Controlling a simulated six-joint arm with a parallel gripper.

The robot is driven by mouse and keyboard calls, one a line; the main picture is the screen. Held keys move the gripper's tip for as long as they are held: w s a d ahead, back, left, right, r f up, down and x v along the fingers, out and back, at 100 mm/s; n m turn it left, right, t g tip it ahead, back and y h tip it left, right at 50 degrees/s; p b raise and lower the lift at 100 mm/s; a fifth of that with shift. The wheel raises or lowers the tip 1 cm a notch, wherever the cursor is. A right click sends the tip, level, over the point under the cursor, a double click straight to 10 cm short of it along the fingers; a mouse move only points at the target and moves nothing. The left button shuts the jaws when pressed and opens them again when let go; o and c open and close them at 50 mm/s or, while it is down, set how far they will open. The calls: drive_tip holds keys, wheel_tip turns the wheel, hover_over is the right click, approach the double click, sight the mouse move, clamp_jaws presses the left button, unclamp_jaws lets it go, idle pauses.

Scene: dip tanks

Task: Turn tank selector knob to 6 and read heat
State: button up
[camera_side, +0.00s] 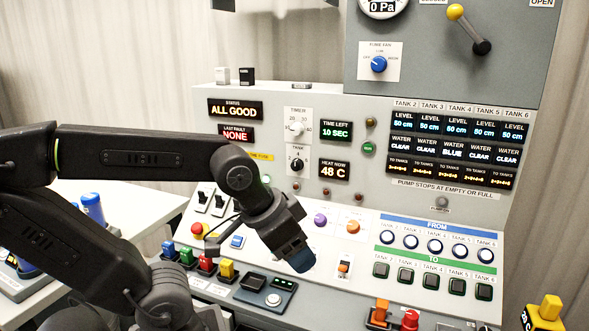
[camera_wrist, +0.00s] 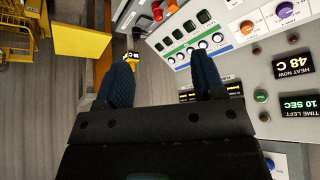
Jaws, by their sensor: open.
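The tank selector is a small black knob (camera_side: 297,164) on a white plate labelled TANK, below the TIMER knob in the side view. Its pointer setting is too small to read surely. To its right, the HEAT NOW display (camera_side: 333,171) reads 48 C; it also shows upside down in the wrist view (camera_wrist: 293,65). My gripper (camera_side: 301,260) hangs in front of the lower panel, below the knob and apart from it. In the wrist view its two dark blue fingers (camera_wrist: 162,75) are spread with nothing between them. I cannot make out the tank knob in the wrist view.
The white TIMER knob (camera_side: 296,129) sits just above the tank knob. The TIME LEFT display (camera_side: 336,131) reads 10 SEC. Purple (camera_side: 320,220) and orange (camera_side: 353,226) knobs are near my gripper. Coloured levers (camera_side: 206,263) stand at lower left.

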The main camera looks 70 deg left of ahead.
drive_tip(key=w+a+f+n+t+y, duration=0.2)
drive_tip(key=w+a, duration=0.6)
drive_tip(key=n+t+y, duration=0.3)
drive_tip(key=t+y, duration=0.2)
drive_tip(key=y, duration=0.5)
approach(295, 168)
drive_tip(key=x, duration=0.9)
drive_tip(key=shift+w+a, duration=0.1)
drive_tip(key=shift+a, duration=0.15)
drive_tip(key=c, duration=0.9)
